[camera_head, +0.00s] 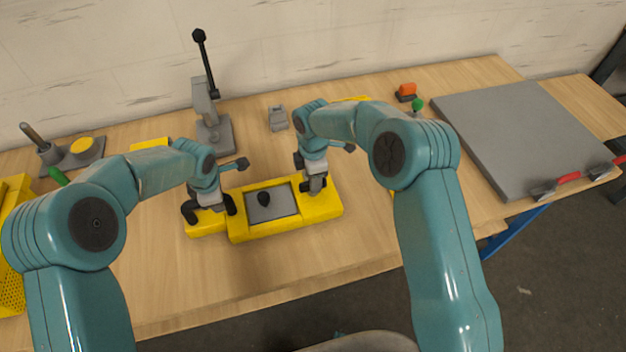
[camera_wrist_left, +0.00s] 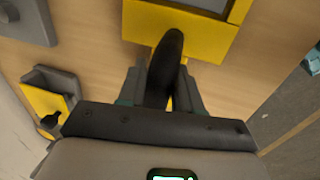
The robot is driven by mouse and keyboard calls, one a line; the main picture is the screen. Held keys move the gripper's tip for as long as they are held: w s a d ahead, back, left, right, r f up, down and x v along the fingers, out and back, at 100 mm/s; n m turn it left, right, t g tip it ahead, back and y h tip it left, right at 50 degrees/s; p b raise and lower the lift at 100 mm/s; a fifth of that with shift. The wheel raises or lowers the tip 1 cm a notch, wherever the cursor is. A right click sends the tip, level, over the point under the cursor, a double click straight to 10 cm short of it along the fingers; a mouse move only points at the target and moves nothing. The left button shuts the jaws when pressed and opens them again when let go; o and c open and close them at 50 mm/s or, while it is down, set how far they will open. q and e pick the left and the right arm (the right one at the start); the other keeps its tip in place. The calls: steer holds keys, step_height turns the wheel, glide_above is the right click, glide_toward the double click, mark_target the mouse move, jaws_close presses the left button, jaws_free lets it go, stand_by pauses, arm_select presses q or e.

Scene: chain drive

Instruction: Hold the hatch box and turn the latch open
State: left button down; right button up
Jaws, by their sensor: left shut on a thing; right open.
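My left gripper (camera_head: 208,212) is shut on the box's left end. My right gripper (camera_head: 314,187) is open over the right end of the box, pointing down. The latch cannot be made out; the right gripper covers that end.
A lever press (camera_head: 212,132) stands behind the box, with a small grey block (camera_head: 278,118) to its right. A large grey plate (camera_head: 530,135) covers the right side. A grey fixture with a yellow disc (camera_head: 82,145) is at far left. The table front is clear.

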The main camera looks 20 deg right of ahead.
arm_select(q)
steer(key=shift+f, duration=0.1)
arm_select(e)
step_height(320, 180, up, 10)
steer(key=shift+r, duration=0.15)
arm_select(q)
steer(key=c, duration=0.7)
jaws_free()
